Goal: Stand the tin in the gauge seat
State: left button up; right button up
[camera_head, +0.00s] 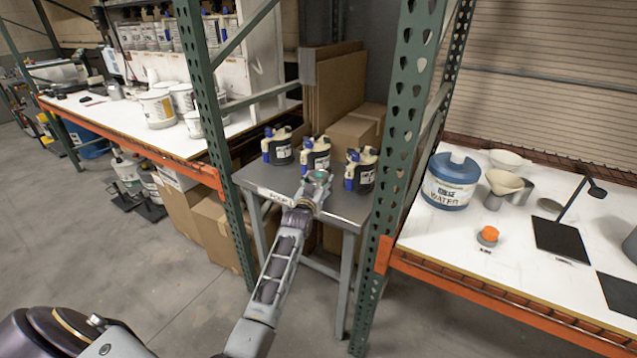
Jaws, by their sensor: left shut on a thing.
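My left gripper (314,187) reaches out over the front of a small grey metal table (345,206). It is shut on a small round thing with a greenish top, which I take for the tin (319,177); the fingers hide most of it. Just behind it stand three dark-blue and cream containers with white labels, one at the left (277,146), one in the middle (316,155) and one at the right (361,170). I cannot make out the gauge seat for sure. My right gripper is not in view.
Green rack posts (401,150) flank the grey table. The right bench holds a blue water tub (450,181), an orange-capped item (488,236), a funnel-like cup (503,183) and a black pad (561,240). The left bench holds white pails (157,108). Cardboard boxes (354,130) stand behind.

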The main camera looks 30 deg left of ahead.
pick_arm(q)
jog(key=o, duration=0.9)
jog(key=shift+f, duration=0.1)
jog(key=o, duration=0.4)
jog(key=shift+s+d, duration=0.15)
jog(key=shift+s, duration=0.45)
jog(key=shift+s+d, duration=0.2)
jog(key=shift+s, duration=0.85)
jog(key=shift+s+d, duration=0.2)
jog(key=shift+s, duration=0.95)
jog(key=shift+s+d, duration=0.1)
jog(key=shift+s, duration=0.6)
jog(key=shift+s+d, duration=0.25)
jog(key=shift+s, duration=0.95)
jog(key=shift+s+d, duration=0.2)
jog(key=shift+s, duration=1)
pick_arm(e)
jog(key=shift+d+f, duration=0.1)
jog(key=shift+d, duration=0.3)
